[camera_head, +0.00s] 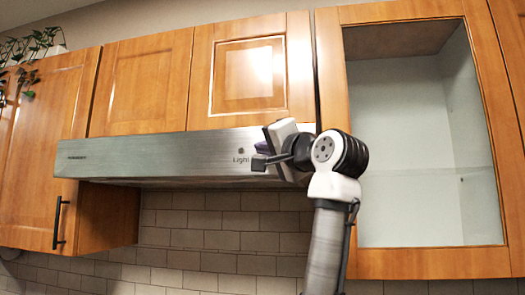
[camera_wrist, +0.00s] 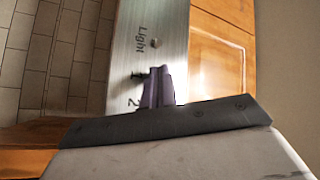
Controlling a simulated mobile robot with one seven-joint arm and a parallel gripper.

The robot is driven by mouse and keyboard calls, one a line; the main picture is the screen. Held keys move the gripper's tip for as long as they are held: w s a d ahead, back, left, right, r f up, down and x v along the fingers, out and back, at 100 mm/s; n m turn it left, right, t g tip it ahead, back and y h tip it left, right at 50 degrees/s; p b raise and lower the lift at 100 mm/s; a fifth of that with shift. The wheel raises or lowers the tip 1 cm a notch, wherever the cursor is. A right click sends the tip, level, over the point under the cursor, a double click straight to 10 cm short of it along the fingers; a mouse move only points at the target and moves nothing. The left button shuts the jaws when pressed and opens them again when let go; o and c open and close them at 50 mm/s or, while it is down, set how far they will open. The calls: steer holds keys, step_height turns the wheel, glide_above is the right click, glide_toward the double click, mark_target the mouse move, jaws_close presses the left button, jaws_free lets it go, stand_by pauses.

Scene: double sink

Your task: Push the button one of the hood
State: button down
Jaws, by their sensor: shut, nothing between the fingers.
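The steel range hood (camera_head: 150,155) hangs below the wooden cabinets. Its front shows a small round button (camera_head: 240,150) above the word "Light"; this Light button (camera_wrist: 155,43) is also in the wrist view. My gripper (camera_head: 262,148) is shut and empty at the right part of the hood front, right of the Light label. In the wrist view the purple fingertips (camera_wrist: 159,74) lie between the Light label and a "2" mark and cover the panel there. Button one is not visible; the fingers may hide it. I cannot tell whether they touch the panel.
A glass-fronted cabinet (camera_head: 335,70) stands close to the right of my arm. Closed wooden doors (camera_head: 140,80) sit above the hood. A tiled wall (camera_head: 220,230) is below. A black handle (camera_head: 58,222) and a plant (camera_head: 35,45) are at the far left.

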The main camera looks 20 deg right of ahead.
steer(key=shift+s+a, duration=0.3)
steer(key=shift+s, duration=0.1)
steer(key=s+a+b, duration=0.2)
steer(key=s, duration=0.1)
steer(key=s+a, duration=0.1)
steer(key=s, duration=0.1)
steer(key=shift+a+b, duration=0.15)
steer(key=shift+b, duration=0.25)
stand_by(0.4)
